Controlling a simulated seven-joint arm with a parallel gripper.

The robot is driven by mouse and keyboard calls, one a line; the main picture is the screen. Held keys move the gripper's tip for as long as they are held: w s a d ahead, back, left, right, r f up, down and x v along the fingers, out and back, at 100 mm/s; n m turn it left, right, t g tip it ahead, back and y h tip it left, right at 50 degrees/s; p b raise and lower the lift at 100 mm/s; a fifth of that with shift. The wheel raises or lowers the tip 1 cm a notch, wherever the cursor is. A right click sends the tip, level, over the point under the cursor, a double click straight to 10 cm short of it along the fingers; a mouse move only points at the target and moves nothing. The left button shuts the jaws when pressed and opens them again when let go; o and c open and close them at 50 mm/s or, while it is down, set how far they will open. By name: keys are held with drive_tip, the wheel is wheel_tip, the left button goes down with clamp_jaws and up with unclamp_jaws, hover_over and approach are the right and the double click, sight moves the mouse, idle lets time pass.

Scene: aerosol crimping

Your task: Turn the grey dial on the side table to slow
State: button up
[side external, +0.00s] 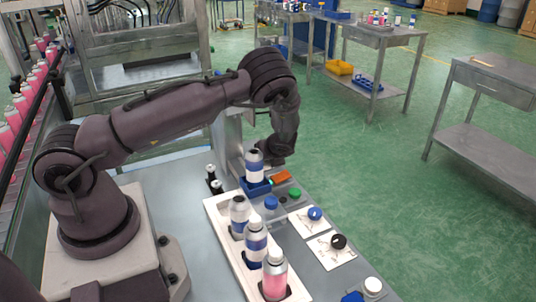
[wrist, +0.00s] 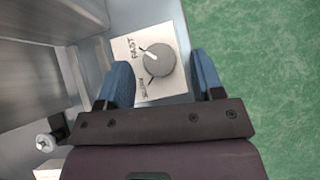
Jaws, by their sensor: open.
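The grey dial (wrist: 160,61) sits on a white plate (wrist: 171,30) in the wrist view. FAST is printed at its upper left and SLOW at its lower left. A white pointer mark on the dial points to the upper left, toward FAST. My gripper (wrist: 160,58) is open, with one blue finger on each side of the dial in this view. I cannot tell whether the fingers touch it or are still above it. In the side view my gripper end (side external: 277,152) is low at the table's far end, and the grey dial is hidden there.
A white rack (side external: 222,224) holds several bottles, and a bottle (side external: 254,165) stands in a blue holder near my wrist. A blue knob (side external: 315,213) and a black knob (side external: 338,241) sit on white plates. Green floor (wrist: 262,60) lies right of the dial.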

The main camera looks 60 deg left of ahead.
drive_tip(key=shift+a+f, duration=0.25)
drive_tip(key=c, duration=0.9)
drive_tip(key=shift+c, duration=0.2)
drive_tip(key=n+g, duration=0.1)
drive_tip(key=n, duration=0.1)
drive_tip(key=n+g, duration=0.2)
drive_tip(key=w+n+g, duration=0.1)
drive_tip(key=n, duration=0.1)
drive_tip(key=shift+g+h, duration=0.4)
drive_tip(key=n+g+h, duration=0.1)
drive_tip(key=n, duration=0.2)
drive_tip(key=n+g+h, duration=0.1)
drive_tip(key=n+g, duration=0.1)
drive_tip(key=shift+w+a+n+h, duration=0.2)
drive_tip(key=shift+n+h, duration=0.2)
